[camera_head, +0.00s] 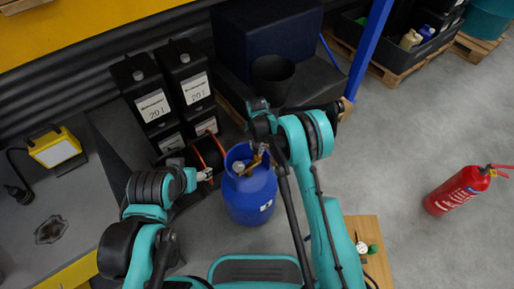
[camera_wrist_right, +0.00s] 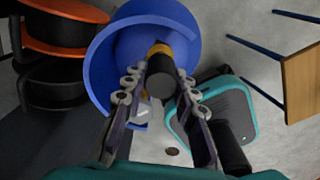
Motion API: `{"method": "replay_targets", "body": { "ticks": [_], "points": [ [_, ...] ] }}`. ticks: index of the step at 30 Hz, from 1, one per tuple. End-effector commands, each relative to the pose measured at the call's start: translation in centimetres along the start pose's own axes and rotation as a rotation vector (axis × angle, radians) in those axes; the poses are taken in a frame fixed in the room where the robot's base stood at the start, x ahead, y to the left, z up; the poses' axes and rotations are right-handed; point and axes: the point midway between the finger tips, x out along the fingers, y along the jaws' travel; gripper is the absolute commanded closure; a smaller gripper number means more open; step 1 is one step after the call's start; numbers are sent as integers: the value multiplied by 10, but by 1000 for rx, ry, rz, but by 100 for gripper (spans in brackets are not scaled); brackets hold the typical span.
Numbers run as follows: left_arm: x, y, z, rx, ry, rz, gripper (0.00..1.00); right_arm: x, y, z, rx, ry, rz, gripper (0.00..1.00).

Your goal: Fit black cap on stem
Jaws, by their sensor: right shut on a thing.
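The blue gas cylinder (camera_head: 249,197) stands upright on the floor in the middle of the head view. My right gripper (camera_head: 259,158) is over its top, partly hiding the brass valve. In the right wrist view, the right gripper (camera_wrist_right: 160,82) is shut on the black cap (camera_wrist_right: 161,76). The brass stem (camera_wrist_right: 159,49) shows directly behind the cap, inside the blue collar (camera_wrist_right: 112,58). I cannot tell whether the cap is seated on it or just in front. My left gripper (camera_head: 205,174) is just left of the cylinder; its finger opening is too small to judge.
Black 20 l canisters (camera_head: 152,103) stand behind to the left. A grey bench (camera_head: 38,190) with a yellow work lamp (camera_head: 55,148) is at left. A black bucket (camera_head: 272,78) stands behind the cylinder. A red extinguisher (camera_head: 458,190) stands on open floor at right.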

Motion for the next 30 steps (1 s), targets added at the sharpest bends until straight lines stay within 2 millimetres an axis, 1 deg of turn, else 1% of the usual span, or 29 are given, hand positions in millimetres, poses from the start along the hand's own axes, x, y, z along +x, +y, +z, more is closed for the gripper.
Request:
{"method": "replay_targets", "body": {
  "ticks": [17,30],
  "points": [
    [0,0,0,0,0,0,35,0,0,0,0,0,0,87],
    [1,0,1,0,0,0,35,13,0,0,0,0,0,87]
  ]
}}
